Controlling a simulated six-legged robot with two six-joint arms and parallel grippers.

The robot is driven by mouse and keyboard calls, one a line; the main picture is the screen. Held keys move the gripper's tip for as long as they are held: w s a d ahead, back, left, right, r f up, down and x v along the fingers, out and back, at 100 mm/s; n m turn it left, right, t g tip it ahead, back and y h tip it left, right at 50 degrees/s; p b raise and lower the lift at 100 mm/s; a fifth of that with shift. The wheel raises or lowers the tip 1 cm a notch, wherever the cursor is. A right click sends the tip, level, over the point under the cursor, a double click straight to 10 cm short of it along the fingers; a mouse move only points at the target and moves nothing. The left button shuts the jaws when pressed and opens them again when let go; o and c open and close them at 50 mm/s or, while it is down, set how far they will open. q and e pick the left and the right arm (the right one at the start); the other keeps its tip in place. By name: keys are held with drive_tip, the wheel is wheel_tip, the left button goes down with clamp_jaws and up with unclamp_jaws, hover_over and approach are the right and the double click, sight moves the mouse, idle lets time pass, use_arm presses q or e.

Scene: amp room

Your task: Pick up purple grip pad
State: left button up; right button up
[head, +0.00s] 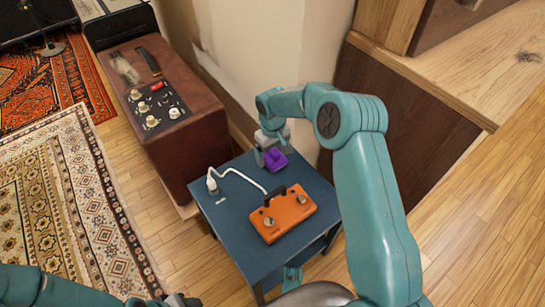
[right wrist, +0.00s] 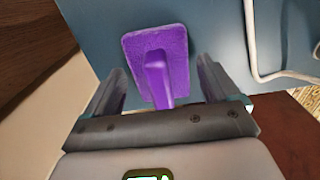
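The purple grip pad (head: 276,160) is on the far part of the blue side table (head: 222,212). In the right wrist view the pad (right wrist: 170,52) is a flat purple square with an upright handle. My right gripper (head: 266,152) is at the pad; in the wrist view its two fingers (right wrist: 160,88) stand apart, one on each side of the handle, with gaps on both sides. My left gripper (head: 180,300) is at the bottom edge of the head view, partly cut off, and its fingers are not clear.
An orange box (head: 283,214) with knobs and a dark handle stands on the table's near half. A white cable (head: 238,173) runs from a plug to it. A brown amplifier (head: 150,110) stands to the left. A pale wall (head: 250,60) and wooden steps (head: 450,65) are behind.

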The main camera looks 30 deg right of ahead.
drive_tip(key=c, duration=0.8)
drive_tip(key=shift+r, duration=0.1)
wheel_tip(320, 180, up, 20)
drive_tip(key=p, duration=0.6)
